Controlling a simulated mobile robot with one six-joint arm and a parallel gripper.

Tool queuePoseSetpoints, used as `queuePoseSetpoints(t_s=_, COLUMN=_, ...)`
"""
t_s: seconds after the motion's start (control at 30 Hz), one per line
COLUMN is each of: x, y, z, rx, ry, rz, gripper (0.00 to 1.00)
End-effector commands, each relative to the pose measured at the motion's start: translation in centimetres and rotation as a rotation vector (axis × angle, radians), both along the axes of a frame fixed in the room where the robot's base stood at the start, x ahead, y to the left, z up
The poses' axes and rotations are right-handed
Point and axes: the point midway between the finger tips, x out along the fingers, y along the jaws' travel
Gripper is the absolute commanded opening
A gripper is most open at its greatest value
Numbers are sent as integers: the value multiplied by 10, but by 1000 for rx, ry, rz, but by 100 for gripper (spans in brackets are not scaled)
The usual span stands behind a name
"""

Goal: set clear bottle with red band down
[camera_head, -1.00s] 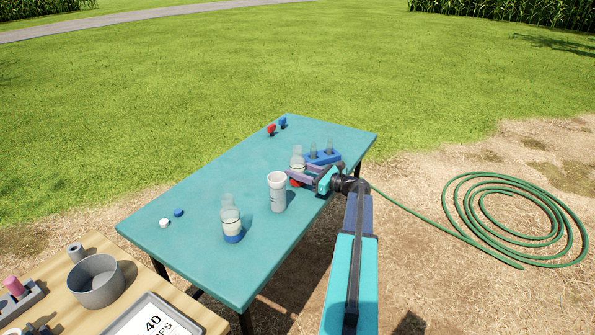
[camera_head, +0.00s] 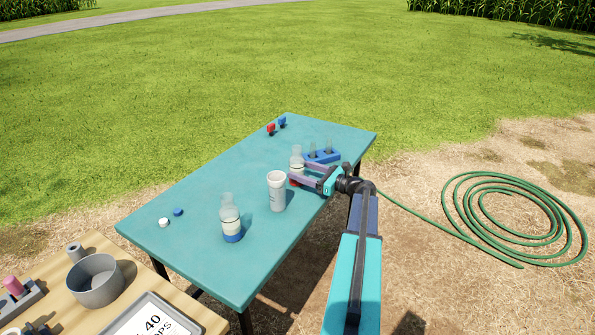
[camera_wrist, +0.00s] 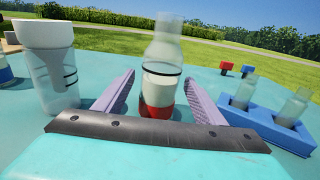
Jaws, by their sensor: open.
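The clear bottle with red band (camera_wrist: 159,82) stands upright on the teal table, between and just beyond the spread fingers of my gripper (camera_wrist: 160,92) in the wrist view. In the head view the bottle (camera_head: 297,158) is partly hidden behind my gripper (camera_head: 303,173). The gripper is open, and gaps show between its fingers and the bottle. The bottle's red band is at its base, and a black ring runs round its middle.
A white-topped cup (camera_head: 277,192) stands close left of the gripper, with a blue-banded bottle (camera_head: 231,220) farther left. A blue rack (camera_head: 323,157) with small vials is at the right. Red (camera_head: 271,129) and blue (camera_head: 282,122) items sit at the far edge. Small white (camera_head: 164,222) and blue (camera_head: 178,212) caps lie left.

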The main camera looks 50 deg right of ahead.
Motion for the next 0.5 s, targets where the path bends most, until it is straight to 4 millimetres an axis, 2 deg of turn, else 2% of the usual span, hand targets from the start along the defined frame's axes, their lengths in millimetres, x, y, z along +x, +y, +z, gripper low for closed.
queuePoseSetpoints(t_s=0.5, x=-79, y=-19, z=0, rx=0, ry=1, rz=-1, gripper=64)
